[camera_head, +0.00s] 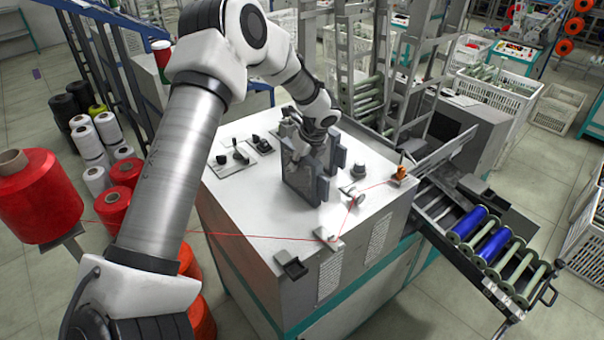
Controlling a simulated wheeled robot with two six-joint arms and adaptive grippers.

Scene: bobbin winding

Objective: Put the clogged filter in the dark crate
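My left gripper (301,168) points down at a dark grey, flat, upright box-like part (302,187) on top of the white machine cabinet. The gripper's fingers overlap this part in the picture, and I cannot tell whether they are shut on it. I cannot tell whether this part is the clogged filter or a housing around it. I cannot make out a dark crate; the crates in view are white. My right gripper is not in view.
The white cabinet (245,200) also carries knobs, small brackets and a red thread. Red thread cones (38,200) stand at the left. A rack with blue bobbins (470,222) slopes down at the right. White crates (495,88) stand behind.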

